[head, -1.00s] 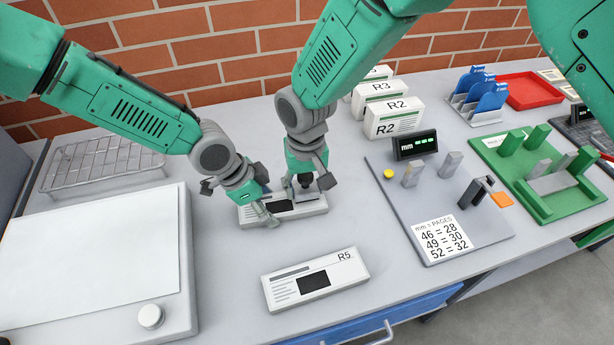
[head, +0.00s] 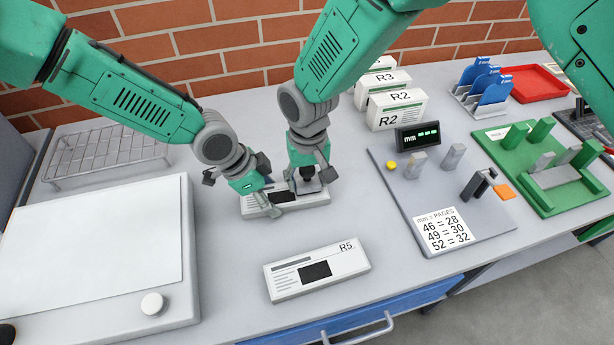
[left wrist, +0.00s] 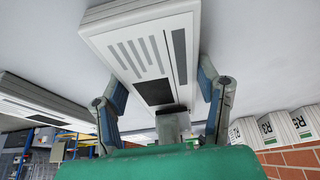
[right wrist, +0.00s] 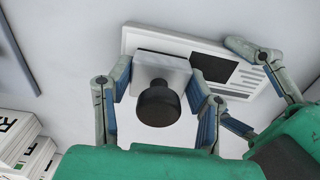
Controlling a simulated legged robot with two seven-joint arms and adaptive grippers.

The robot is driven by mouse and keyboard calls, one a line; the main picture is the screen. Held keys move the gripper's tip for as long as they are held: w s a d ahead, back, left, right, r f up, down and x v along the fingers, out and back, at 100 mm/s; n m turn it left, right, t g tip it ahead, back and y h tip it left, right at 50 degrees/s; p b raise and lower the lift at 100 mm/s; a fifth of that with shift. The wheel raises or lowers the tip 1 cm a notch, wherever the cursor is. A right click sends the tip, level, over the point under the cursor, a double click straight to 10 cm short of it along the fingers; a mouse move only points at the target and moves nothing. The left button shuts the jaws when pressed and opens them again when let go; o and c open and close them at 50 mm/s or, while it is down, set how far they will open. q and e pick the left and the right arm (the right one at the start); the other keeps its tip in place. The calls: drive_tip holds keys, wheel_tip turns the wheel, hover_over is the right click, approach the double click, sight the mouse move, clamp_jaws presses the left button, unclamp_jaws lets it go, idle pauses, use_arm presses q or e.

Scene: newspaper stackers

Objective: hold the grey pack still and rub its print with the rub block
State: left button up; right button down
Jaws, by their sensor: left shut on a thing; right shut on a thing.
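The grey pack (head: 318,199) lies flat on the table under both grippers. Its dark print patch (right wrist: 214,66) and striped lines show in the right wrist view. My left gripper (head: 267,188) is shut across the pack's striped end; the left wrist view shows the pack (left wrist: 125,32) between its fingers. My right gripper (right wrist: 158,82) is shut on the rub block (right wrist: 172,68), a pale block with a black knob. The block is over the pack's other end, beside the dark patch. Whether its underside touches the pack is hidden.
A second pack marked R5 (head: 340,263) lies nearer the table's front edge. A white-topped board (head: 90,240) is at left, with a wire rack (head: 105,158) behind. A grey gauge board (head: 400,195) stands at right, with upright R2 and R3 packs (head: 397,108) behind it.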

drive_tip(key=shift+f, duration=0.25)
drive_tip(key=shift+a, duration=0.1)
drive_tip(key=shift+s+a, duration=0.15)
drive_tip(key=shift+a, duration=0.6)
drive_tip(key=shift+a, duration=0.1)
drive_tip(key=shift+s+a+f, duration=0.1)
drive_tip(key=shift+a, duration=0.55)
drive_tip(key=shift+a, duration=0.1)
